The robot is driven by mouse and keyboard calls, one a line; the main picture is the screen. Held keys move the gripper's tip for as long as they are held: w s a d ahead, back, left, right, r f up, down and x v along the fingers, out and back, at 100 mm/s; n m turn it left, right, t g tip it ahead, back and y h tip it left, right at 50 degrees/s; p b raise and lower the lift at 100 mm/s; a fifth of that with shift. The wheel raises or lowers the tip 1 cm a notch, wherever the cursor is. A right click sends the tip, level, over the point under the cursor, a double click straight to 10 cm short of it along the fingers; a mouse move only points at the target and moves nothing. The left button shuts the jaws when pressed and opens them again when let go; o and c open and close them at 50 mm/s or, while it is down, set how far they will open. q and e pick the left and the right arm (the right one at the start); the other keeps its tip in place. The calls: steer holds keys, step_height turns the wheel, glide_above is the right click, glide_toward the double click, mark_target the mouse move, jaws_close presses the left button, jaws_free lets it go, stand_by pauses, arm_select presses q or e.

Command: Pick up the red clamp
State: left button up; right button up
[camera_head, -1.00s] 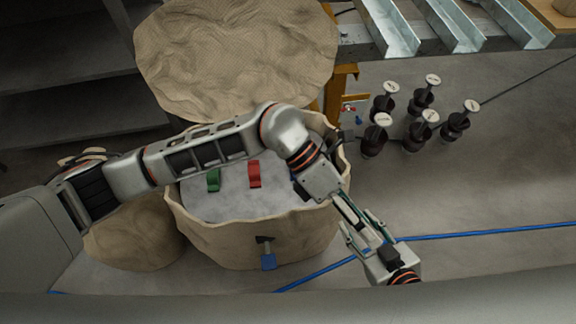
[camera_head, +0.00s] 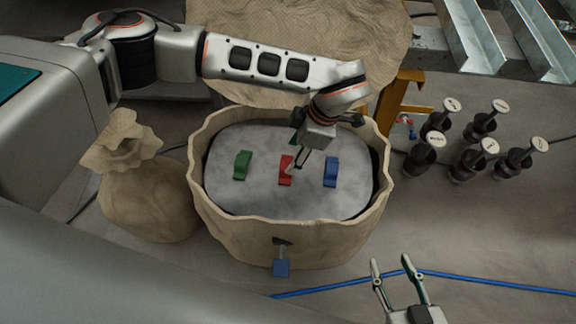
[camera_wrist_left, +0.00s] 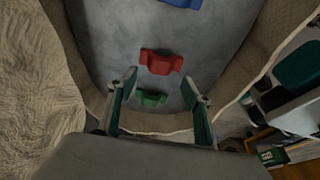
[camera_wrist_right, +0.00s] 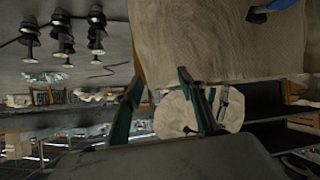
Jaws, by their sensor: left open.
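The red clamp (camera_head: 286,172) lies on the grey top surface inside a round sack-like container, between a green clamp (camera_head: 243,165) and a blue clamp (camera_head: 331,171). My left gripper (camera_head: 296,164) is open above the red clamp and partly covers it in the head view. In the left wrist view the red clamp (camera_wrist_left: 161,61) shows just beyond the open fingertips, apart from them. The green clamp (camera_wrist_left: 151,97) shows between the fingers. My right gripper (camera_head: 390,262) is open and empty, outside the container at the lower right.
The container's raised wavy rim (camera_head: 203,190) surrounds the clamps. A blue-tipped clip (camera_head: 281,267) hangs on its front. A tied sack (camera_head: 150,195) stands left, and several black weighted posts (camera_head: 467,165) stand right. A blue cable (camera_head: 480,280) crosses the floor.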

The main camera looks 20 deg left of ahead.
mark_target(286, 165)
arm_select(q)
steer(key=shift+s+a+f, duration=0.1)
steer(key=shift+a+f, duration=0.05)
steer(key=shift+f, duration=0.55)
steer(key=b+x, duration=0.1)
steer(key=x, duration=0.1)
steer(key=shift+s+f, duration=0.15)
steer(key=shift+f, duration=0.15)
steer(key=shift+b+x, duration=0.6)
steer(key=shift+x, duration=0.5)
steer(key=shift+w+a+r, duration=0.1)
steer(key=shift+w, duration=0.1)
steer(key=c, duration=1.2)
steer(key=shift+c, duration=0.9)
arm_select(e)
steer(key=shift+w+a+r+m+t+y, duration=0.15)
steer(key=shift+w+a+r, duration=0.15)
steer(key=shift+a+r, duration=0.15)
steer(key=shift+w+a+r+m+t+y, duration=0.15)
steer(key=shift+w+a+r, duration=0.15)
steer(key=shift+a, duration=0.25)
